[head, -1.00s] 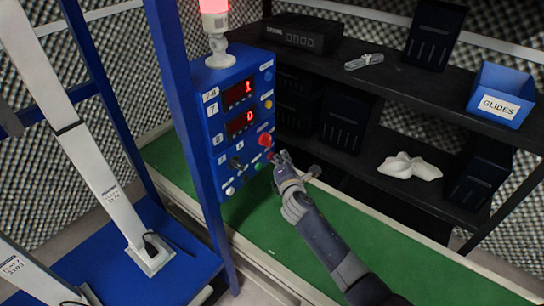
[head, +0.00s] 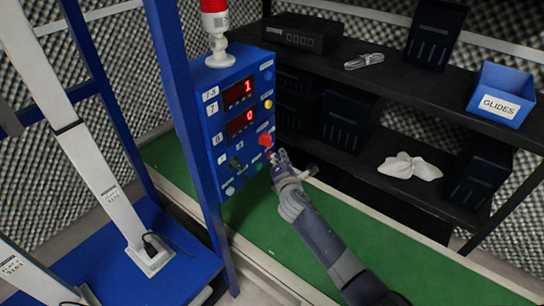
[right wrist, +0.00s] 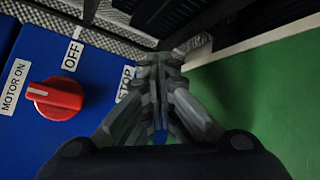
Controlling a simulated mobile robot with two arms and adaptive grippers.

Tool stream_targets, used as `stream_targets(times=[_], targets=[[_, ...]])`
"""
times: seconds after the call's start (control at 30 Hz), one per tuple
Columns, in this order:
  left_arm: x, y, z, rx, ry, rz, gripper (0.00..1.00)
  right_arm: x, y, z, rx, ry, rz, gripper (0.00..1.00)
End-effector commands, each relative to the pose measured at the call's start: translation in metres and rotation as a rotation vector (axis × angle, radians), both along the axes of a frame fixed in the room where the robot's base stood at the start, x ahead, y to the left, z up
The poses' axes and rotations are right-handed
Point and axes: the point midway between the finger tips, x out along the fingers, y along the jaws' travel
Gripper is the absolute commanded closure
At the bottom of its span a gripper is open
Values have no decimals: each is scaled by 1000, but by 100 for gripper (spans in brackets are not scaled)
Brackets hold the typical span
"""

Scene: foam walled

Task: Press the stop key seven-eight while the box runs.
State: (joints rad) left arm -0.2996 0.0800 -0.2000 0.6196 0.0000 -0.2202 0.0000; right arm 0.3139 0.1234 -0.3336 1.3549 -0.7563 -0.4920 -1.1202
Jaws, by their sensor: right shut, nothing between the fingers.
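The blue control box (head: 222,131) stands at the centre of the head view. Its upper display (head: 237,93), beside a 7-8 label (head: 210,94), reads 1. Its lower display (head: 240,122) reads 0. A red knob (head: 265,140) is on the lower right of its face; the right wrist view shows this knob (right wrist: 55,98) between MOTOR ON and OFF labels. My right gripper (head: 279,155) is shut and empty, close to the box's lower right edge. Its fingers (right wrist: 158,115) partly cover a STOP label (right wrist: 127,82); any key there is hidden, and contact cannot be told. My left gripper is out of view.
A red beacon (head: 215,22) tops the box. A blue post (head: 187,140) stands just left of it. Dark shelves (head: 400,90) to the right hold a blue GLIDES bin (head: 502,93) and a white cloth-like item (head: 409,166). The green surface (head: 385,262) below is mostly clear.

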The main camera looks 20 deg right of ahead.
Motion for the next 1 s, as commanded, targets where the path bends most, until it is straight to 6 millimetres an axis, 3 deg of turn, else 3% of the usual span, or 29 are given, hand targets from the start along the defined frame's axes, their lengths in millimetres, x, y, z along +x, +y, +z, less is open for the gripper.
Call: stream_targets(times=[1.0], targets=[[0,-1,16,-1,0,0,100,-21,-17,1,-1,0,0,100]])
